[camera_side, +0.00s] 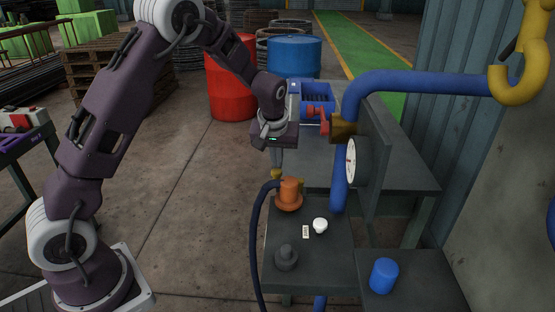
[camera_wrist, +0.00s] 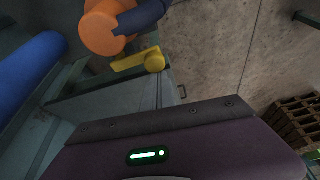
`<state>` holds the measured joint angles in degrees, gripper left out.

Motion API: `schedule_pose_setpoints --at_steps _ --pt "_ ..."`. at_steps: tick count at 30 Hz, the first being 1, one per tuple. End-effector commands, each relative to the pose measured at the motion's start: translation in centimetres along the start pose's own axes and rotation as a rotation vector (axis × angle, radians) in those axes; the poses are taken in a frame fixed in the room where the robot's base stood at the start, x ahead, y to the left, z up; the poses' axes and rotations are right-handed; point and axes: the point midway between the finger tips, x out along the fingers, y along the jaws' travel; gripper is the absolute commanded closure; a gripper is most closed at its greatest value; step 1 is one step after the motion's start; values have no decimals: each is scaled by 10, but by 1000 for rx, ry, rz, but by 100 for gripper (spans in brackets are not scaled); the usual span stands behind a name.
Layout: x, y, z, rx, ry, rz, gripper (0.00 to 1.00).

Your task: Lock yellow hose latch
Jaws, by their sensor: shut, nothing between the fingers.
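The yellow latch (camera_side: 277,174) is a small piece at the back left of the orange hose coupling (camera_side: 289,193) on the dark bench. In the wrist view, the yellow latch (camera_wrist: 140,60) is a short bar with a rounded end, just below the orange coupling (camera_wrist: 105,26). A dark blue hose (camera_side: 256,245) runs from the coupling down the bench's left side. My gripper (camera_side: 277,161) is shut and empty, pointing down just above and behind the latch. Its fingertips are hard to make out, and I cannot tell whether they touch the latch. The wrist view shows my gripper's housing, not its fingers.
A thick blue pipe (camera_side: 340,182) with a round gauge (camera_side: 352,160) rises right of the coupling. A white knob (camera_side: 320,225), a dark grey knob (camera_side: 286,256) and a blue cylinder (camera_side: 384,275) stand in front. A red valve handle (camera_side: 320,114) and blue bin (camera_side: 315,92) are behind.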

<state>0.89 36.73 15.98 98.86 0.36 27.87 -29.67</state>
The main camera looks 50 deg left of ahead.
Motion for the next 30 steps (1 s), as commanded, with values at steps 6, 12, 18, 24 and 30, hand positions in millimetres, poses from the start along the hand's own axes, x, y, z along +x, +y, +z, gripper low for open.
schedule_pose_setpoints --at_steps 6,12,18,24,30 --pt "-1 0 3 -43 0 -16 100" --pt "-3 0 10 -138 0 -53 100" --pt "-7 1 20 -285 -1 -107 100" --pt "-10 3 29 -421 0 -156 100" --pt "-12 4 34 -499 -1 -182 100"
